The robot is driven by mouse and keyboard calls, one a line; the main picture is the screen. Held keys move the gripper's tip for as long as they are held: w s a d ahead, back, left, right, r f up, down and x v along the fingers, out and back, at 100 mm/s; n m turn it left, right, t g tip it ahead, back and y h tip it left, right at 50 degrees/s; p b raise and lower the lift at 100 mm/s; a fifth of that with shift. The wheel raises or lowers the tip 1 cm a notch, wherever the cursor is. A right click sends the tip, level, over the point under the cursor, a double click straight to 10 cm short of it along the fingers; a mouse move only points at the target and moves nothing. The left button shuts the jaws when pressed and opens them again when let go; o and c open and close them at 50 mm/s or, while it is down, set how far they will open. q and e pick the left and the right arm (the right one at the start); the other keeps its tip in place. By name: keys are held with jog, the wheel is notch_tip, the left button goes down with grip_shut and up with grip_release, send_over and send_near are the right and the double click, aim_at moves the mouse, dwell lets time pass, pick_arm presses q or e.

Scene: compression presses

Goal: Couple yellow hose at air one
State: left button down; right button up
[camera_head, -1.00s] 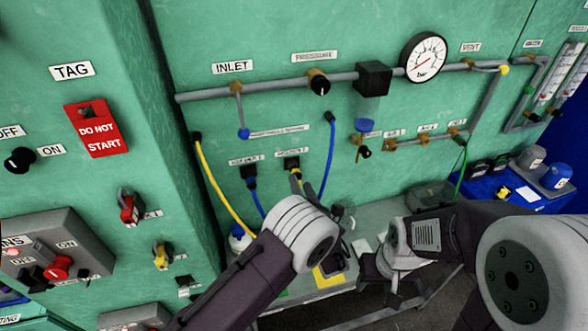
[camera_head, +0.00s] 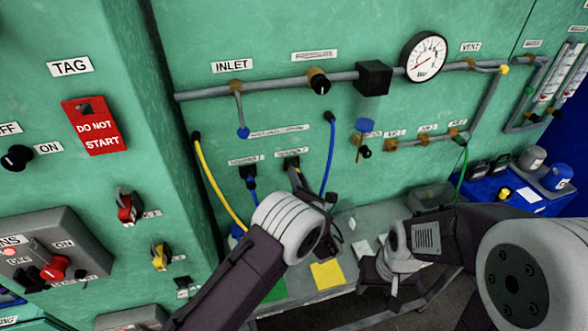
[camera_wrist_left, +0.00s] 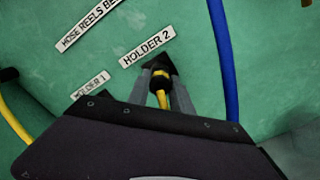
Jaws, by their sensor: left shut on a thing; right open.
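My left gripper (camera_wrist_left: 161,98) is shut on the yellow hose's end (camera_wrist_left: 160,84). That end is at the black holder under the HOLDER 2 label (camera_wrist_left: 148,47); I cannot tell whether it is still seated. In the head view my left gripper (camera_head: 297,178) is partly hidden by its wrist. The yellow hose (camera_head: 216,185) hangs from the panel at the left; its lower run is hidden behind my arm. The air ports sit on the pipe under small AIR labels; the leftmost port (camera_head: 391,145) has no hose on it. My right gripper (camera_head: 389,287) is open, low and away from the panel.
A blue hose (camera_head: 330,155) hangs close right of holder 2, and another blue hose end (camera_head: 251,183) is in the left holder. A green hose (camera_head: 463,165) hangs from the rightmost air port. A grey bench (camera_head: 345,225) runs below the panel.

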pick_arm(q)
jog(key=shift+s+d, duration=0.1)
jog(key=shift+s, duration=0.05)
jog(key=shift+v, duration=0.85)
jog(key=shift+s, duration=0.2)
jog(key=shift+s+d, duration=0.2)
jog(key=shift+s, duration=0.25)
jog(key=shift+p+v, duration=0.45)
jog(key=shift+v, duration=1.55)
jog(key=shift+r, duration=0.1)
